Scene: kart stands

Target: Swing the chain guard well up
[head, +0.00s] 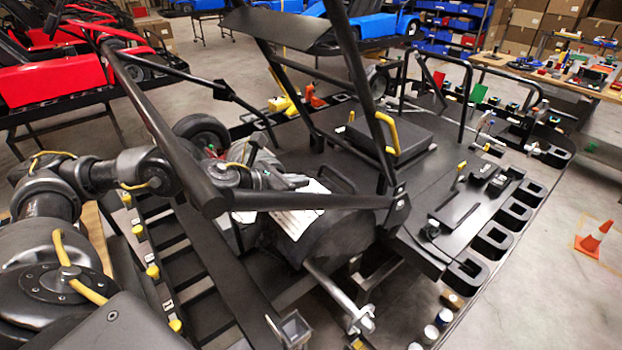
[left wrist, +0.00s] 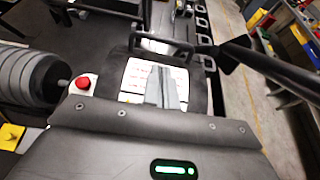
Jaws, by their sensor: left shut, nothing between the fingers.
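The chain guard (head: 335,238) looks to be the dark rounded cover below the kart's frame tubes in the head view, with a white label and a black bar handle (head: 338,180) on top. In the left wrist view the guard's label (left wrist: 140,76) has red print, and the handle (left wrist: 165,46) is beyond it. My left gripper (head: 296,182) reaches in from the left, over the label and just short of the handle. Its grey fingers are together and empty in the left wrist view (left wrist: 165,88). They appear apart from the handle. My right gripper is not in view.
Black frame tubes (head: 160,125) cross close above and beside my left arm. A black wheel (head: 203,132) stands behind it. A flat black deck (head: 440,195) with yellow-handled clamps lies to the right. An orange cone (head: 594,238) stands on open floor.

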